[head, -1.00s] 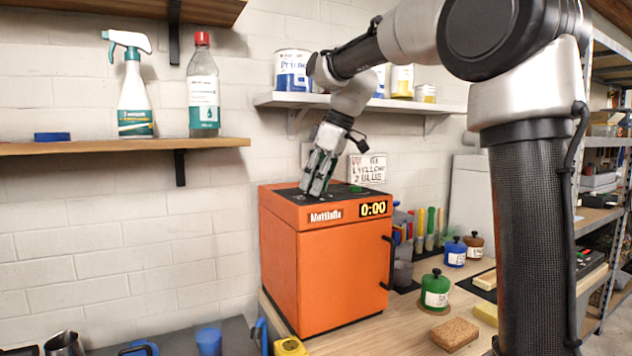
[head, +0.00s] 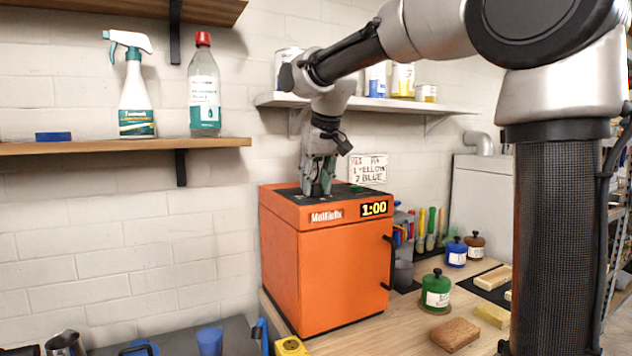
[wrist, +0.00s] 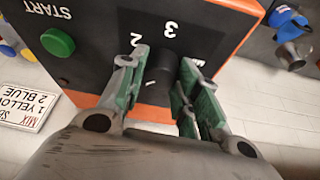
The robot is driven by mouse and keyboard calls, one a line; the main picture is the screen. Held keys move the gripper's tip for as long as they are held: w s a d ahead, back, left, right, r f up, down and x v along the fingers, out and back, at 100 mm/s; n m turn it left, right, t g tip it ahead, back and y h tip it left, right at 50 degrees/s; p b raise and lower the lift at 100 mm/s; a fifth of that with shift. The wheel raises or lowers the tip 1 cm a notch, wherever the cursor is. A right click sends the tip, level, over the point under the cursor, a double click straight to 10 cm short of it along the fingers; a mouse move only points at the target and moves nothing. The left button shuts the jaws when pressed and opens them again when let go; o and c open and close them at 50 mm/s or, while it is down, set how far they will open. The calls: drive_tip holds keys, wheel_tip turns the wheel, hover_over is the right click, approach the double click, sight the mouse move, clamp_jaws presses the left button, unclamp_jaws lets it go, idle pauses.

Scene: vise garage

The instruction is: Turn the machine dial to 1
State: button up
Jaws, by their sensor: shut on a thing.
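The orange machine (head: 335,275) stands on the wooden bench, and its front display (head: 374,208) reads 1:00. Its black top panel shows in the wrist view with a green START button (wrist: 57,42). The dark dial (wrist: 160,72) is on that panel, with the marks 1, 2 and 3 around it. My gripper (wrist: 163,88) is over the panel with its green-padded fingers on either side of the dial, shut on it. In the head view my gripper (head: 318,187) points down onto the machine's top. The dial is hidden there, and its pointer is hard to make out.
A sign (head: 368,168) with lines for yellow and blue stands behind the machine. A shelf with cans is above, close behind my arm.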

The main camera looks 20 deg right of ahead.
drive_tip(key=shift+m+h, duration=0.3)
drive_tip(key=shift+m, duration=0.5)
drive_tip(key=o, duration=1)
drive_tip(key=v, duration=1.2)
drive_tip(key=shift+a, duration=0.1)
